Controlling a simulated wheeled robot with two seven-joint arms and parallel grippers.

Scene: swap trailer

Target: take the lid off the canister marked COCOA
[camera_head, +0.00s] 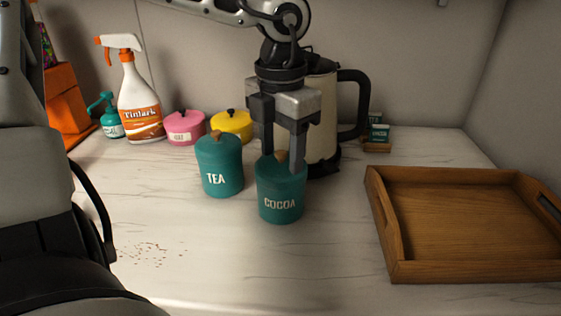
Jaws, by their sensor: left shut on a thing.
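The teal canister marked COCOA (281,204) stands upright on the white marbled counter. Its teal lid (268,168) is on top and has a small wooden knob (282,157). My left gripper (282,161) points down over this canister, with one finger on each side of the knob, shut on it. The lid appears to sit on the canister, and the fingers hide part of it. A similar teal canister marked TEA (220,168), with its own lid and knob, stands close by on the left. My right gripper is not in view.
A cream kettle (320,115) with a black handle stands right behind the gripper. An empty wooden tray (385,230) lies at right. A spray bottle (140,105), a pink pot (185,128) and a yellow pot (232,125) stand at back left. Crumbs (155,253) lie on the otherwise clear front left.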

